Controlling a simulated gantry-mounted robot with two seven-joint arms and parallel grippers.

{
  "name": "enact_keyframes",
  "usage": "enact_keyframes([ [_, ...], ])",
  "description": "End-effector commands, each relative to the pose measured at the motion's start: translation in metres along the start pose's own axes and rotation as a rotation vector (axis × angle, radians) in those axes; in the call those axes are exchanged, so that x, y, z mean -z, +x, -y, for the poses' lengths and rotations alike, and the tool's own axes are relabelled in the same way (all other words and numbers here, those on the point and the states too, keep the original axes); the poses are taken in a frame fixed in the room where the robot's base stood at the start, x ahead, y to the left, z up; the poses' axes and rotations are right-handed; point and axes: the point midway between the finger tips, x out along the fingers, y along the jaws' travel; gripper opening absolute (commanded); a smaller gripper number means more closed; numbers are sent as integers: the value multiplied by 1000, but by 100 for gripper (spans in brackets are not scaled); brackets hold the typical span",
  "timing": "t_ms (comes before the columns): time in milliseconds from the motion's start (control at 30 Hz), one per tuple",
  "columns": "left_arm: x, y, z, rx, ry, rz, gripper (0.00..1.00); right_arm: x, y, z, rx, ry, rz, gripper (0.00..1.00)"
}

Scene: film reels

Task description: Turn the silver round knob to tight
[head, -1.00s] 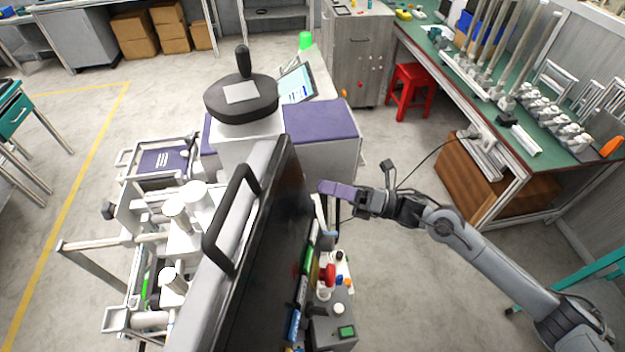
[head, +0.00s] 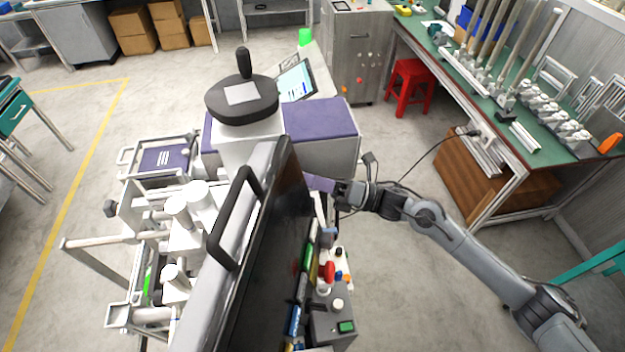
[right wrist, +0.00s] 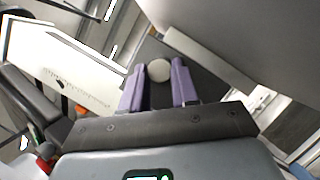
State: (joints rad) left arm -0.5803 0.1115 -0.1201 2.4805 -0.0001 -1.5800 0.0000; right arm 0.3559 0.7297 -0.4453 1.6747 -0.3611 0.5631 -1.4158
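The silver round knob (right wrist: 159,70) shows in the right wrist view as a pale disc on a dark surface. It lies between the fingertips of my right gripper (right wrist: 157,76), whose two purple fingers are spread apart on either side of it. I cannot tell how far ahead of the fingertips the knob sits. In the head view my right gripper (head: 318,183) reaches in behind the dark panel, its fingertips hidden. The knob is not visible there. My left gripper is out of view.
The tall dark panel (head: 268,255) with a black handle (head: 232,215) stands just left of my right gripper. Below are small coloured controls and a grey box (head: 333,327). A red stool (head: 408,88) and green-topped bench (head: 480,75) stand right. Floor below my arm is clear.

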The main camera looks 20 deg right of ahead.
Motion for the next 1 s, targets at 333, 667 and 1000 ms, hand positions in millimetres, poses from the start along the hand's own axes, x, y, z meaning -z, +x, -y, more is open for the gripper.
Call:
enact_keyframes([
  [333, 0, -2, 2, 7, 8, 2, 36, 0, 0, -1, 7, 18, 0, 0],
  [667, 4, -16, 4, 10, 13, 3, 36, -2, 0, -5, 73, 174, -1, 0],
  [1000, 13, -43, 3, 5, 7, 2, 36, -4, 2, -9, 192, 462, -1, 0],
])
